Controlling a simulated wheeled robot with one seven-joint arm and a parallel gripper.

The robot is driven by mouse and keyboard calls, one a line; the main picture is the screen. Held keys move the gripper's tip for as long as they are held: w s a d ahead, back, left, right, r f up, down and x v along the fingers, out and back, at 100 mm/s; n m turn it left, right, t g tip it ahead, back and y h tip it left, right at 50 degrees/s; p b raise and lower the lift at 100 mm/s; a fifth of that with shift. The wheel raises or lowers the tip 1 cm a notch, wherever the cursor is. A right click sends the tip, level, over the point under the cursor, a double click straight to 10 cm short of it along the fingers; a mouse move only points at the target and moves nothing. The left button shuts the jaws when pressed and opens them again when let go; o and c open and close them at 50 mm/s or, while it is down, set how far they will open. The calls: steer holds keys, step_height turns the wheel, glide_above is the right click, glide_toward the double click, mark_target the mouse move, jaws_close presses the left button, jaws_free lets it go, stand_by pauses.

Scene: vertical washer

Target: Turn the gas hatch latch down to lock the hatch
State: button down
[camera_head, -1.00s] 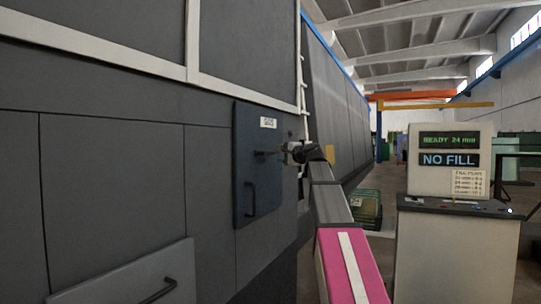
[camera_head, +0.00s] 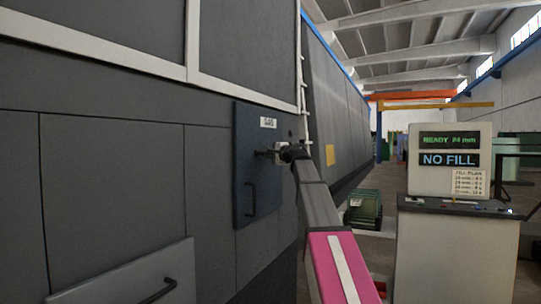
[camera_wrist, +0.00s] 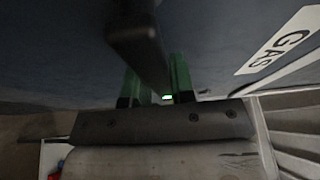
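The gas hatch (camera_head: 257,205) is a dark blue-grey panel with a GAS label, standing flat against the machine's side. Its latch (camera_head: 264,152) sticks out from the upper part of the hatch and looks roughly level in the head view. My gripper (camera_head: 277,152) is right at the latch. In the wrist view, the latch (camera_wrist: 135,38) is a dark bar running down from the top toward my gripper (camera_wrist: 160,85). The two green fingers stand apart, with the bar's end between them, partly covering the left finger. Contact cannot be made out.
A curved handle (camera_head: 250,197) sits lower on the hatch. A lower panel with a dark handle (camera_head: 160,291) is at bottom left. A control console (camera_head: 455,230) reading NO FILL stands to the right.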

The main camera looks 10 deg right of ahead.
steer(key=shift+f, duration=0.1)
steer(key=f+m, duration=0.1)
steer(key=m, duration=0.1)
steer(key=f+m+g, duration=0.1)
steer(key=shift+s+a+m+h, duration=0.2)
steer(key=shift+m+h, duration=0.1)
steer(key=shift+m, duration=0.1)
steer(key=m+g, duration=0.1)
steer(key=f+m, duration=0.1)
steer(key=s+f+m+g, duration=0.1)
steer(key=shift+a+g, duration=0.3)
steer(key=m+g, duration=0.1)
steer(key=s+a+f+m, duration=0.1)
steer(key=m, duration=0.1)
steer(key=shift+s+a+f+m+g+y, duration=0.1)
steer(key=shift+s+f+m+g+y, duration=0.05)
steer(key=shift+s+m+g+y, duration=0.2)
steer(key=shift+s+a+f+m+g+y, duration=0.15)
steer(key=shift+s+a+m+g+y, duration=0.3)
steer(key=shift+m, duration=0.3)
steer(key=shift+s+a+f+m+g+y, duration=0.1)
steer(key=shift+s+a+m+g+y, duration=0.1)
steer(key=shift+s+m+g, duration=0.4)
steer(key=shift+w, duration=0.1)
steer(key=c, duration=1)
jaws_free()
steer(key=shift+o, duration=0.2)
